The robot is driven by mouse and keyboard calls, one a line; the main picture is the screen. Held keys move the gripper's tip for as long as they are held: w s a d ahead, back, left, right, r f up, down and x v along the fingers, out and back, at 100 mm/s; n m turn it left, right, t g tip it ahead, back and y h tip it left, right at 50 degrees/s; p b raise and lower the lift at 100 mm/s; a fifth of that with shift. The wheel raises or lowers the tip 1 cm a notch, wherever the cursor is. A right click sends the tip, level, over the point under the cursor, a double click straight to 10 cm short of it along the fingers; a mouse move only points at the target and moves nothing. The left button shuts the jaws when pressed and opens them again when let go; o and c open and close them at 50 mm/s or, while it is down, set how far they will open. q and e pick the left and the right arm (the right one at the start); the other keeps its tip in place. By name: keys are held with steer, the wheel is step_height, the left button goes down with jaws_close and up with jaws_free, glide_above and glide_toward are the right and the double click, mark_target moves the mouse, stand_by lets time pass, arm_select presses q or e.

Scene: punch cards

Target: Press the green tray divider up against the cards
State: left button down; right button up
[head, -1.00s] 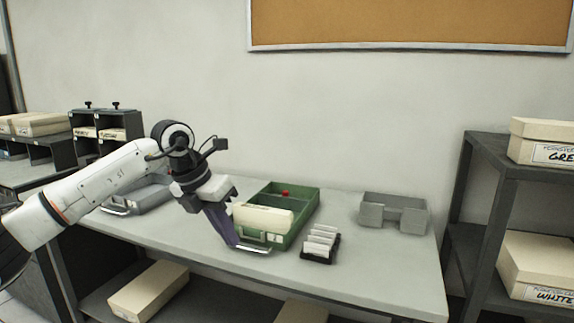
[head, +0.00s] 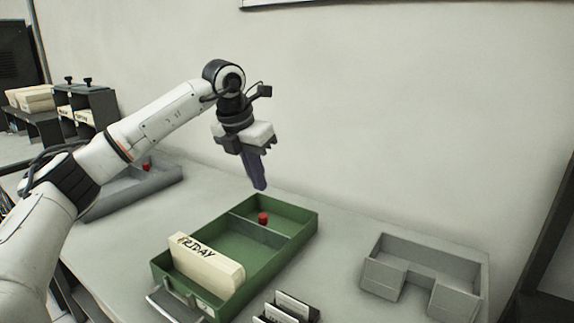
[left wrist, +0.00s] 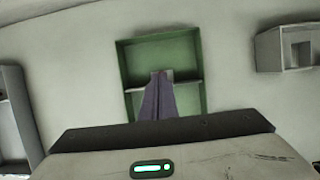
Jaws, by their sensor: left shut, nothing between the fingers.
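The green tray (head: 303,232) sits on the table with its handle end toward the front left. A block of cream cards (head: 210,266), its front marked FRIDAY, stands in the tray's front part. The green divider (head: 277,228) crosses the tray further back, with a red knob (head: 263,218) on it and an open gap between it and the cards. My left gripper (head: 260,187) is shut and empty, pointing down above the tray's far end. In the left wrist view its fingers (left wrist: 159,75) overlap the middle of the divider (left wrist: 187,85) and hide the knob.
A grey open tray (head: 425,262) stands to the right. A small black holder with cards (head: 288,308) is at the bottom edge, close to the green tray. Another grey tray (head: 140,192) lies at the left, beneath my left arm. The wall rises behind the table.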

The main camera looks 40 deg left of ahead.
mark_target(262, 227)
arm_select(q)
steer(key=shift+b+x, duration=1.1)
steer(key=shift+x, duration=0.1)
steer(key=b+x, duration=0.3)
steer(key=x, duration=0.3)
steer(key=shift+s, duration=0.1)
steer(key=shift+b+x, duration=0.35)
steer(key=shift+x, duration=0.85)
arm_select(e)
steer(key=shift+s+a+f, duration=0.1)
steer(key=shift+a+f, duration=0.15)
steer(key=shift+f, duration=0.45)
steer(key=shift+s+a+f, duration=0.1)
steer(key=shift+a+f, duration=0.1)
steer(key=shift+f, duration=0.55)
steer(key=shift+s+a+f, duration=0.1)
steer(key=shift+a+f, duration=0.15)
steer(key=shift+f, duration=0.45)
